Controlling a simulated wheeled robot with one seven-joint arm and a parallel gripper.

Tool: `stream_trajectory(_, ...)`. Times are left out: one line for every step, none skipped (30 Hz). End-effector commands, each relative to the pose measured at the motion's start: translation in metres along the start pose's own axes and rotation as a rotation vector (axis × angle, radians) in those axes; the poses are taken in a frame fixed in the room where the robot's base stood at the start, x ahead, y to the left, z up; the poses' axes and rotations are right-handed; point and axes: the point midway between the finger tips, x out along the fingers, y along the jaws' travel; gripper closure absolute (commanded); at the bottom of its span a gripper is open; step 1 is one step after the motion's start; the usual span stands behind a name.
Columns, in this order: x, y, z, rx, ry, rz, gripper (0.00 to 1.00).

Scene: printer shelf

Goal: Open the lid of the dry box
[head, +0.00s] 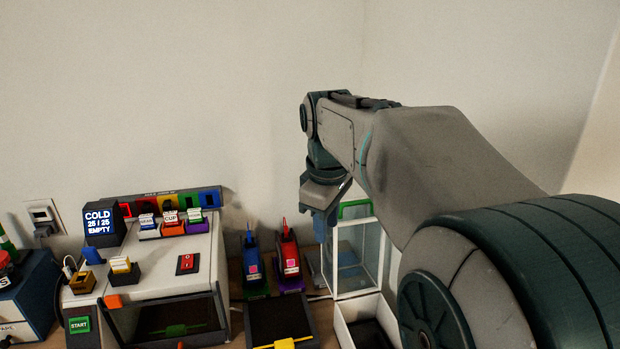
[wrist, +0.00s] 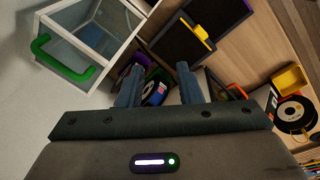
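The dry box (head: 357,262) is a clear-walled case with white edges, right of the red filament holder in the head view. A green handle (head: 354,208) is at its top. In the wrist view, the dry box (wrist: 93,31) is at the upper left, with its green handle (wrist: 62,62) toward the left edge. The lid appears closed. My gripper (wrist: 158,82) has its two fingers apart with nothing held between them. In the head view, my gripper (head: 322,225) hangs beside the box's left side, apart from the handle. My arm hides part of the area right of the box.
A printer (head: 165,265) with coloured slots stands on the left. A blue holder (head: 253,266) and a red holder (head: 289,262) stand left of the box. A dark tray (head: 280,318) with a yellow handle and a white bin (head: 345,327) are in front. A wall is behind.

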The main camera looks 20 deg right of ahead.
Motion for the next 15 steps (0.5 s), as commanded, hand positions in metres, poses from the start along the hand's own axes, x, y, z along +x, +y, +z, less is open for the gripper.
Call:
stream_trajectory(-0.015, 0.017, -0.005, -0.054, -0.008, -0.008, 0.68)
stream_trajectory(-0.021, 0.026, -0.007, -0.092, -0.013, -0.013, 0.68)
stream_trajectory(-0.028, 0.037, -0.009, -0.14, -0.018, -0.021, 0.68)
stream_trajectory(-0.034, 0.045, -0.011, -0.179, -0.021, -0.027, 0.68)
stream_trajectory(-0.04, 0.053, -0.013, -0.215, -0.024, -0.033, 0.68)
stream_trajectory(-0.047, 0.064, -0.015, -0.265, -0.026, -0.042, 0.68)
stream_trajectory(-0.052, 0.072, -0.015, -0.302, -0.029, -0.049, 0.68)
stream_trajectory(-0.057, 0.08, -0.016, -0.337, -0.03, -0.056, 0.68)
stream_trajectory(-0.063, 0.091, -0.016, -0.386, -0.03, -0.065, 0.68)
stream_trajectory(-0.068, 0.099, -0.016, -0.421, -0.03, -0.073, 0.68)
stream_trajectory(-0.072, 0.107, -0.016, -0.458, -0.03, -0.081, 0.68)
stream_trajectory(-0.077, 0.117, -0.015, -0.504, -0.029, -0.09, 0.68)
stream_trajectory(-0.081, 0.124, -0.015, -0.537, -0.027, -0.096, 0.68)
stream_trajectory(-0.084, 0.13, -0.014, -0.567, -0.026, -0.104, 0.68)
stream_trajectory(-0.088, 0.139, -0.012, -0.606, -0.023, -0.111, 0.68)
